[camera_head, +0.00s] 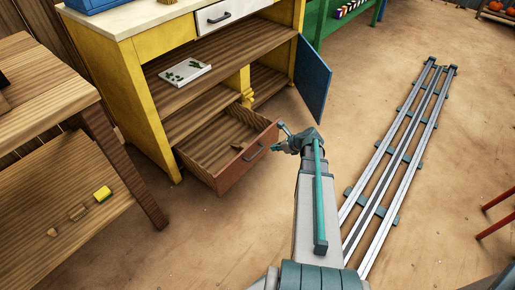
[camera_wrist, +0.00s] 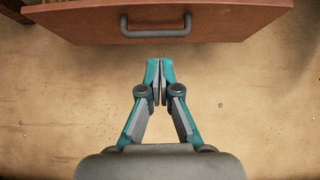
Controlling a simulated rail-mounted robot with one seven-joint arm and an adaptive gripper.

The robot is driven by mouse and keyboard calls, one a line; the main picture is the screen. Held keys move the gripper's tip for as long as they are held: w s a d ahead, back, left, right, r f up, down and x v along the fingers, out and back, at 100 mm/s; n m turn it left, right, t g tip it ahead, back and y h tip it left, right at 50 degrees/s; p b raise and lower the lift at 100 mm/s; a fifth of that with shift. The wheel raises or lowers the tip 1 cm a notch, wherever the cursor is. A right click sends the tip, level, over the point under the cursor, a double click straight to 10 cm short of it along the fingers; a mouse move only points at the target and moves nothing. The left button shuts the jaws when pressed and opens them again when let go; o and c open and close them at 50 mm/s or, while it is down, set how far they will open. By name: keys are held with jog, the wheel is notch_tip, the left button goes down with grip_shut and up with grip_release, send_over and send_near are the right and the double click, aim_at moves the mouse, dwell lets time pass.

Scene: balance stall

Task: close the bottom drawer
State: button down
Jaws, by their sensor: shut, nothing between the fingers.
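The bottom drawer (camera_head: 232,167) of the yellow cabinet (camera_head: 148,98) is pulled out, and its inside shows wooden and empty. Its reddish-brown front has a dark grey bar handle (camera_head: 253,153). In the wrist view the drawer front (camera_wrist: 225,22) spans the top, with its handle (camera_wrist: 156,31) near the middle. My gripper (camera_wrist: 158,63) is shut and empty, its teal fingertips together just below the handle in the picture, with floor showing between.
A blue door (camera_head: 312,78) stands open right of the drawer. A white top drawer (camera_head: 228,14) appears shut. A wooden table (camera_head: 45,88) stands at left. Rails (camera_head: 400,150) run along the floor at right. Bare floor (camera_head: 190,235) lies in front of the drawer.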

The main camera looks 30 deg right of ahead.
aim_at(252, 147)
jog(key=b+x, duration=0.4)
jog(key=x, duration=0.6)
jog(key=shift+f, duration=0.25)
jog(key=shift+w+a+r+b, duration=0.1)
jog(key=shift+w+a+b, duration=0.15)
jog(key=shift+w, duration=0.35)
jog(key=shift+w+a+b, duration=0.25)
jog(key=shift+w, duration=0.35)
jog(key=shift+w+a+r+b, duration=0.1)
jog(key=shift+w+a+b, duration=0.15)
jog(key=shift+w, duration=0.35)
